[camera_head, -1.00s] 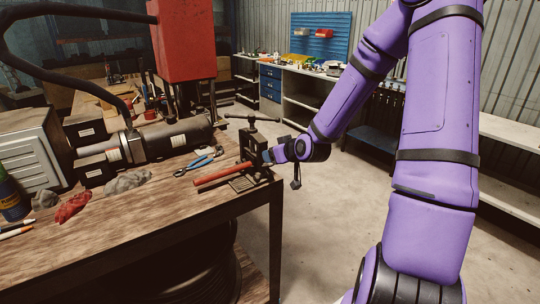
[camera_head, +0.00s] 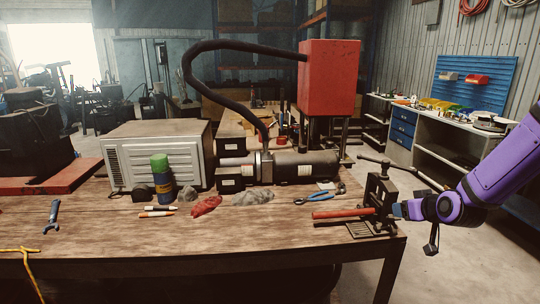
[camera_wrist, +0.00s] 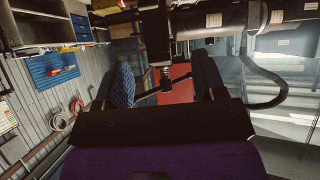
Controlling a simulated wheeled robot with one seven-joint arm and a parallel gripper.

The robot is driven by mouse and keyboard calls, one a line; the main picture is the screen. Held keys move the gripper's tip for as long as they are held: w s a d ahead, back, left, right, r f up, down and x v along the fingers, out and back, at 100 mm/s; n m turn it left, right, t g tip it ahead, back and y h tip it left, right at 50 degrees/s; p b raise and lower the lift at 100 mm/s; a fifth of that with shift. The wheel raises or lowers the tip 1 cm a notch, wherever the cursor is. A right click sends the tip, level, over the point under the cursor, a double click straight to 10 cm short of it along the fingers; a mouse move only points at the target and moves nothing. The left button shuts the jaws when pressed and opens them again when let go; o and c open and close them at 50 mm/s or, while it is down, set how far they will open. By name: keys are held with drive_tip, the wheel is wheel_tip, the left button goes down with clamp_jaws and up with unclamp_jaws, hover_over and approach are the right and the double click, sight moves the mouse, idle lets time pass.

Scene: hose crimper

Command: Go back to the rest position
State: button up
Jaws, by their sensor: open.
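My purple arm comes in from the right in the head view. My gripper (camera_head: 399,210) is at the right side of a dark bench vise (camera_head: 379,188) at the table's right end. The vise partly hides the fingertips, and I cannot tell whether they touch it. In the wrist view my gripper (camera_wrist: 165,82) has its two fingers apart, with a dark screw-like part and a red area showing between them. A red bar (camera_head: 345,213) lies at the vise's left side.
The wooden table (camera_head: 200,245) carries blue-handled pliers (camera_head: 318,197), a red rag (camera_head: 206,206), a spray can (camera_head: 162,180), a grey-white unit (camera_head: 155,150) and a hose crimper (camera_head: 300,167). A workbench (camera_head: 450,145) stands behind my arm. Open floor lies right of the table.

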drive_tip(key=s+a+r+g+h, duration=0.1)
drive_tip(key=s+a+r+g, duration=0.1)
drive_tip(key=s+a+r, duration=0.4)
drive_tip(key=s+a+r+g+h, duration=0.2)
drive_tip(key=s+a+r+g, duration=0.1)
drive_tip(key=s+r, duration=0.5)
drive_tip(key=s+a+r+y, duration=0.1)
drive_tip(key=s+a+r, duration=0.1)
drive_tip(key=s, duration=0.5)
drive_tip(key=s+a+r+g+y, duration=0.1)
drive_tip(key=s+r, duration=0.3)
drive_tip(key=s, duration=0.4)
drive_tip(key=shift+s+a+r+m+y, duration=0.25)
drive_tip(key=shift+a+r+m+y, duration=0.1)
drive_tip(key=shift+a+m, duration=0.1)
